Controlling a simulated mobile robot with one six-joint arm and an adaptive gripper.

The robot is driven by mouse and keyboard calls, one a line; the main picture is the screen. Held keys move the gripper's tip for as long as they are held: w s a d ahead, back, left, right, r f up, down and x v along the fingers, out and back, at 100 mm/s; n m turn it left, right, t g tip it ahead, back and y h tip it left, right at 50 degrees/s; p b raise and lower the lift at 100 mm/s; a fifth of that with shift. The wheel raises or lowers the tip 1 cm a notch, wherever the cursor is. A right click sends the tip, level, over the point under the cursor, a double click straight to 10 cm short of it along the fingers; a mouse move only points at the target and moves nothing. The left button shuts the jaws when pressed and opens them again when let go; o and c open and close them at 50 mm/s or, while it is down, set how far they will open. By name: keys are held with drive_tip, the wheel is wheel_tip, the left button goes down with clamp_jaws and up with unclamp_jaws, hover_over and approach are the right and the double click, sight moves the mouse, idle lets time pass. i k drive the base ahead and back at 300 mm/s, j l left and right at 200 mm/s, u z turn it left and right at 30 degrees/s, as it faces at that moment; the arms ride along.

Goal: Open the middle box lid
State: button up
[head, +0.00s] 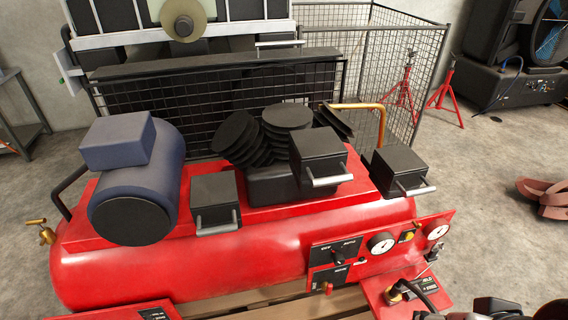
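Three small black boxes with grey bar handles at their fronts sit on top of a red air compressor (180,262). The middle box (317,148) sits a little higher in the picture than the left box (214,188) and has its handle (331,180) at its lower front edge. The right box (396,163) stands apart from it to the right. All three lids look closed, and no box's inside shows. My gripper's fingers are not seen. Dark parts cut off at the bottom right corner are too incomplete to identify.
A blue-grey motor (143,170) stands left on the compressor, and black ribbed cylinders (287,117) stand behind the middle box. A brass pipe (382,125) rises between the middle and right boxes. Wire mesh cages (398,60) are behind. Concrete floor on the right is mostly open.

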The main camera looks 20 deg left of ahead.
sight(314, 153)
drive_tip(key=u, duration=0.85)
drive_tip(key=k+j+z, duration=0.35)
drive_tip(key=i+j, duration=0.05)
drive_tip(key=j, duration=0.05)
